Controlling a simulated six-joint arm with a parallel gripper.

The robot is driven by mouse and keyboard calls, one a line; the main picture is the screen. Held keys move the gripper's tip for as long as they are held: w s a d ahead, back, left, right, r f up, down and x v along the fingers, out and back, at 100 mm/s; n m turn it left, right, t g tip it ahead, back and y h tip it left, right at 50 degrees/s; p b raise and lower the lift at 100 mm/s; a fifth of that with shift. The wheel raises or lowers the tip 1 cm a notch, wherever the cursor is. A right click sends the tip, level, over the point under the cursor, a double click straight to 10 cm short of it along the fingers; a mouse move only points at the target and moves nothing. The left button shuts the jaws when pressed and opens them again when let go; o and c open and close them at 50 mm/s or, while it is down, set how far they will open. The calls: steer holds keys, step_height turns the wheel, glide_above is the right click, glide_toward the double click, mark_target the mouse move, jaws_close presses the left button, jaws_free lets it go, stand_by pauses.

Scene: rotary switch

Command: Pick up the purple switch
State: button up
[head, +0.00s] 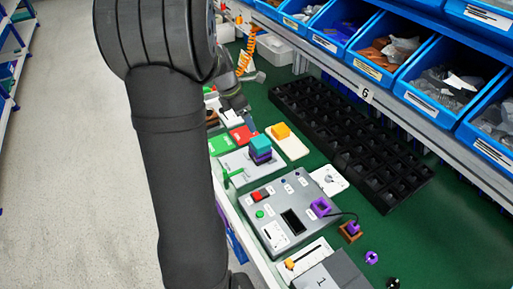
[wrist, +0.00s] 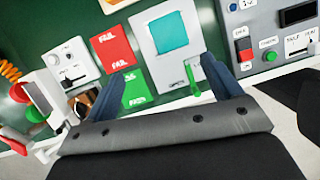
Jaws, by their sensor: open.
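A small purple switch (head: 371,257) lies loose on the green table at the lower right of the head view, to the right of the grey control panel (head: 262,213). It does not show in the wrist view. My gripper (wrist: 163,66) is open and empty, with its two blue-grey fingers spread apart. It is over the area of the red and green cards, far from the purple switch. In the head view my arm hides part of the scene at the left.
A purple socket (head: 320,207) is on the panel, and a purple plug (head: 353,227) stands in a brown base. A teal block (head: 261,141) and green lever (wrist: 192,80) are near my gripper. A black compartment tray (head: 345,140) and blue bins (head: 440,93) line the back.

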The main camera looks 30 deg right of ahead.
mark_target(260, 141)
steer(key=shift+n+t+h, duration=0.3)
steer(key=shift+n+t, duration=0.1)
steer(key=shift+n, duration=0.2)
steer(key=s+d+f, duration=0.1)
steer(key=f, duration=0.2)
steer(key=d+f, duration=0.1)
steer(key=f, duration=0.2)
steer(key=s+d+f, duration=0.1)
steer(key=f, duration=0.1)
steer(key=shift+s+d+f, duration=0.1)
steer(key=shift+s+f, duration=0.25)
steer(key=shift+f, duration=0.05)
steer(key=shift+x, duration=3)
steer(key=c, duration=1.2)
